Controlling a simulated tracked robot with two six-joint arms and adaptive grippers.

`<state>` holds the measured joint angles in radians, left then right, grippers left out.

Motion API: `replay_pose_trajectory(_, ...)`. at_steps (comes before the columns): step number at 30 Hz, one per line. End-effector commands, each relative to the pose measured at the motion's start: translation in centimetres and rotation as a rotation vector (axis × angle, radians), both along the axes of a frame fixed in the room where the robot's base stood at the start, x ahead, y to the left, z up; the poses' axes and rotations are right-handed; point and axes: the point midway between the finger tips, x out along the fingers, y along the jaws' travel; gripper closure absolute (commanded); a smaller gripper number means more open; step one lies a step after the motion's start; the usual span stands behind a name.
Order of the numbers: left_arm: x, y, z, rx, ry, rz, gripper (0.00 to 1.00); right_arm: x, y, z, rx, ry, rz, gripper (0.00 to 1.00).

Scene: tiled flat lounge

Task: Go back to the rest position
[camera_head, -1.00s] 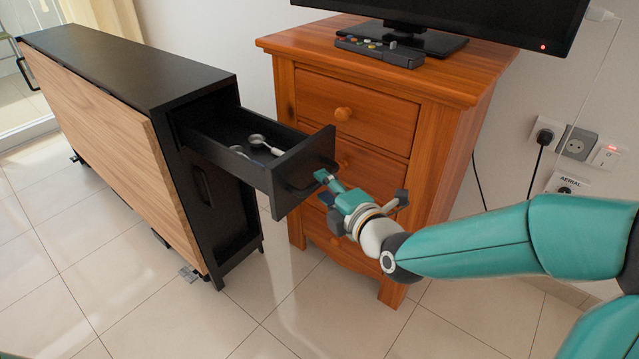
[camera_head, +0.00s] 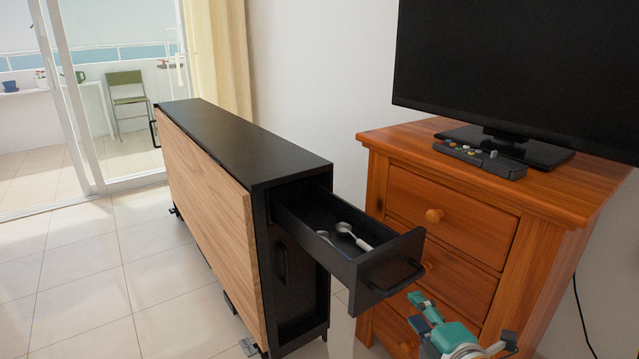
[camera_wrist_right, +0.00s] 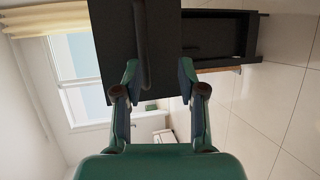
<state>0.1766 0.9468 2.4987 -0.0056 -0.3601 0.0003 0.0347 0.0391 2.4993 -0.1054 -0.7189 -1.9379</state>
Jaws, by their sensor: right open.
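My right gripper (camera_head: 424,318) is open and empty at the bottom of the head view. It is below and to the right of the open black drawer (camera_head: 378,263). In the right wrist view its two fingers (camera_wrist_right: 160,85) stand apart, with the drawer's dark front and bar handle (camera_wrist_right: 142,45) beyond them. Nothing is between the fingertips that I can see; whether they touch the handle is not clear, but in the head view they look apart from it. My left gripper is not in view.
The drawer sticks out of a black cabinet (camera_head: 240,142) with a wood side and holds spoons (camera_head: 352,236). An orange wooden chest (camera_head: 452,222) stands close on the right, bearing a television (camera_head: 525,70) and remotes (camera_head: 480,158). Tiled floor (camera_head: 90,275) is free at left.

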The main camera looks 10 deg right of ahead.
Motion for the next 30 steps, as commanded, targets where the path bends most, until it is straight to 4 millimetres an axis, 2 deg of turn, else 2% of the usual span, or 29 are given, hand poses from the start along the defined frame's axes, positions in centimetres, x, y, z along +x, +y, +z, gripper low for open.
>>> replay_pose_trajectory(5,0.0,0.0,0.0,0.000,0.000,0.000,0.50,0.3,1.3,-8.6,0.011,0.190,0.028,0.60)
replay_pose_trajectory(8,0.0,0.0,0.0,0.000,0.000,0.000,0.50,-0.8,2.6,-15.6,0.053,0.360,0.041,0.60)
replay_pose_trajectory(9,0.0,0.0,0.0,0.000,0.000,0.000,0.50,-1.6,3.1,-18.5,0.101,0.441,0.032,0.60)
replay_pose_trajectory(11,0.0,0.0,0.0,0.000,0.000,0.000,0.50,-3.3,4.0,-22.7,0.197,0.572,0.000,0.60)
replay_pose_trajectory(12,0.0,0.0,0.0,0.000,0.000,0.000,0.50,-4.7,4.6,-25.4,0.274,0.663,-0.036,0.60)
replay_pose_trajectory(14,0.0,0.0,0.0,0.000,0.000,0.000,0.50,-7.2,5.7,-29.2,0.400,0.804,-0.111,0.60)
replay_pose_trajectory(15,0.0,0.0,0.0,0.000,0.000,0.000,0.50,-9.1,6.4,-31.6,0.492,0.902,-0.180,0.60)
replay_pose_trajectory(18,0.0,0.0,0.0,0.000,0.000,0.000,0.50,-13.4,7.8,-35.8,0.713,1.106,-0.391,0.60)
replay_pose_trajectory(21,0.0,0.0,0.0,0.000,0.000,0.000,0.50,-16.8,8.9,-38.1,0.901,1.246,-0.627,0.60)
replay_pose_trajectory(24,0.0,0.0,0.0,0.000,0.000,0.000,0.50,-18.7,9.4,-39.0,1.051,1.313,-0.846,0.60)
replay_pose_trajectory(30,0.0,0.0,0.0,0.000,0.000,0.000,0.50,-20.0,9.6,-39.1,1.281,1.326,-1.196,0.60)
